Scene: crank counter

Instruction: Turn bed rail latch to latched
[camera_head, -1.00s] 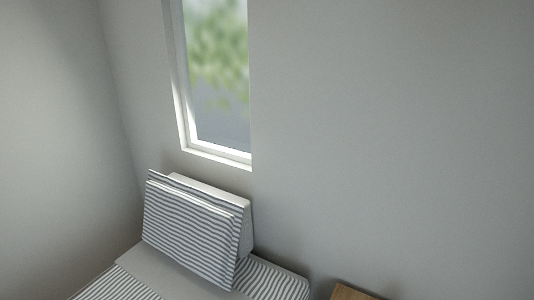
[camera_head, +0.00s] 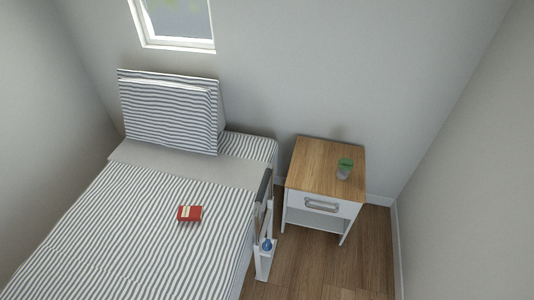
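The bed rail (camera_head: 264,203) stands upright along the right side of the striped bed, with a dark grey part at its top and a white lower frame. A small blue part (camera_head: 266,244) sits low on the white frame; it may be the latch, but it is too small to tell its position. Neither of my grippers shows in the head view.
The bed (camera_head: 110,220) fills the left, with striped pillows (camera_head: 170,115) and a red box (camera_head: 190,214) on it. A wooden-topped nightstand (camera_head: 318,165) holds a small plant in a glass (camera_head: 344,170). Bare wooden floor (camera_head: 350,262) lies right of the rail.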

